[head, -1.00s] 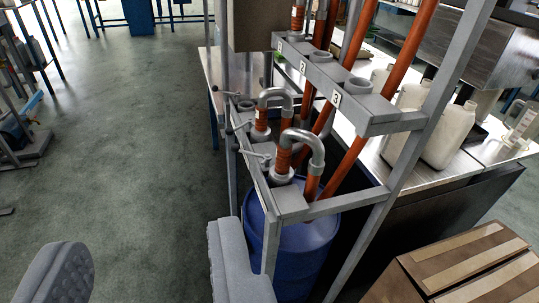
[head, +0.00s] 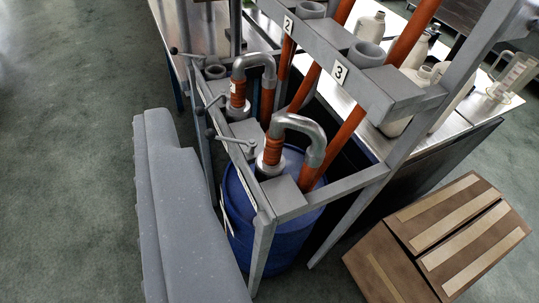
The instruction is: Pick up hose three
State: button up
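Hose three (head: 302,128) ends in a bent grey metal nozzle with an orange grip, in the front place of the metal rack, nearest the label 3 (head: 339,72). Its curved top stands upright, and the nozzle's base sits at a rack seat. Orange hose runs behind the rack. My gripper (head: 180,215) shows as a big grey shape at lower left, left of the rack and apart from the nozzle. I cannot tell whether this is one finger or both together. Nothing is seen held.
A second bent nozzle (head: 252,68) stands just behind, near label 2. A blue drum (head: 265,235) sits under the rack. A cardboard box (head: 440,235) is at lower right. Pale jugs (head: 400,100) stand on the bench. Small lever handles stick out on the rack's left side. Floor at left is open.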

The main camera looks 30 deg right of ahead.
jog(key=shift+o, duration=0.7)
jog(key=shift+w+a+r, duration=0.15)
jog(key=shift+w+a, duration=0.05)
jog(key=shift+w, duration=0.05)
jog(key=w+a+r+m+t+y+p, duration=0.1)
jog(key=w+a+p, duration=0.1)
jog(key=w+p, duration=0.45)
jog(key=w+a+r+m+t+y+p, duration=0.1)
jog(key=w+a+r+p, duration=0.15)
jog(key=w, duration=0.65)
jog(key=w+d+f+m+h+p, duration=0.5)
jog(key=w+f+p, duration=0.2)
jog(key=m+g+h+p, duration=0.4)
jog(key=g+h+p, duration=0.4)
jog(key=g+p, duration=0.15)
send_near(271, 144)
jog(key=shift+g, duration=0.25)
jog(key=b+x, duration=0.1)
jog(key=x, duration=0.7)
jog(key=shift+w+a+r+b, duration=0.1)
jog(key=shift+b, duration=0.25)
jog(key=shift+b+x, duration=0.5)
jog(key=shift+x, duration=2.55)
jog(key=shift+w+r, duration=0.1)
